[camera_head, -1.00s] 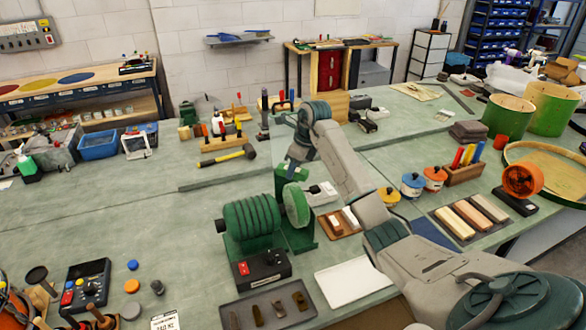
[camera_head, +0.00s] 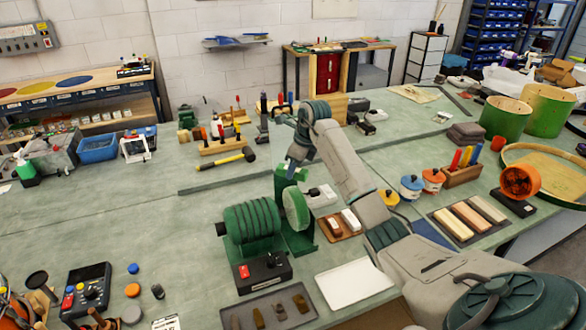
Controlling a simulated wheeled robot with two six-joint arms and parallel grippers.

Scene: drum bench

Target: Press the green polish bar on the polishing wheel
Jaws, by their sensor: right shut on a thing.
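The polishing wheel (camera_head: 296,208) is a pale green disc on the right side of a green ribbed machine (camera_head: 252,220). My right arm reaches in from the lower right and bends down behind the wheel. My right gripper (camera_head: 291,169) is small in view, just above and behind the wheel's top edge, and is shut on the green polish bar. Green shows directly below the fingers, but I cannot tell bar from machine there. Whether the bar touches the wheel cannot be seen. My left gripper is out of view.
A brown holder with pale bars (camera_head: 340,224) stands right of the wheel. A black switch box (camera_head: 264,271), a grey tray (camera_head: 235,318) and a white tray (camera_head: 352,283) lie in front. A hammer (camera_head: 228,159) lies behind.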

